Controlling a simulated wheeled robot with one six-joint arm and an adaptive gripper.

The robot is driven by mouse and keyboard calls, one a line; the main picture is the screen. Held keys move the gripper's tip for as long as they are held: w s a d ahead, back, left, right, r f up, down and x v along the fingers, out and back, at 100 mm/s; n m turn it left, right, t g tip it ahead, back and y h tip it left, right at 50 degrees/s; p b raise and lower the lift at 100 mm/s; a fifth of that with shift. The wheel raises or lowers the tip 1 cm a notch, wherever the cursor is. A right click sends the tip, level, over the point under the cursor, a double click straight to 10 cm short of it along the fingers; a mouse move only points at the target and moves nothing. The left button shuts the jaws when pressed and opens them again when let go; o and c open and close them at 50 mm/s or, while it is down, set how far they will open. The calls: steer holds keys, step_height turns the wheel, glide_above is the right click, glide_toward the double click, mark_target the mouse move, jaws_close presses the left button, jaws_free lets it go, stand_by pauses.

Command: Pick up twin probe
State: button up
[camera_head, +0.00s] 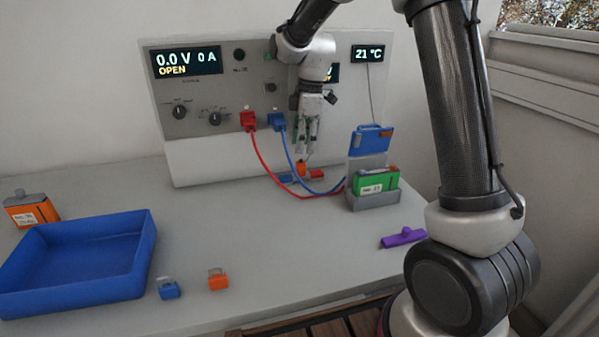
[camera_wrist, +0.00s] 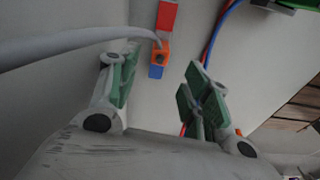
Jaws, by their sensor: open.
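The twin probe, as I take it, is a small piece with an orange middle (camera_head: 301,168), a red end and a blue end. It lies on the bench at the foot of the cycler panel. In the wrist view its orange block (camera_wrist: 163,50) sits between a red part and a blue part, just beyond the fingertips. My gripper (camera_head: 306,146) points down above it, apart from it. In the wrist view my gripper (camera_wrist: 160,88) has its green-padded fingers spread, with nothing between them. A grey cable (camera_wrist: 80,42) reaches the orange block from the left.
The cycler panel (camera_head: 222,115) stands behind. Red and blue leads (camera_head: 262,160) curve close by to a grey holder (camera_head: 378,200) with a green battery. A blue tray (camera_head: 70,290), orange battery (camera_head: 32,211), small blue and orange clips, and a purple piece (camera_head: 403,238) lie around.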

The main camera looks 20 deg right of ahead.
mark_target(301, 162)
steer(key=shift+n, duration=0.5)
steer(key=shift+f, duration=0.2)
steer(key=f, duration=0.7)
steer(key=shift+a+f, duration=0.25)
steer(key=shift+a, duration=0.1)
steer(key=shift+c, duration=0.4)
jaws_close()
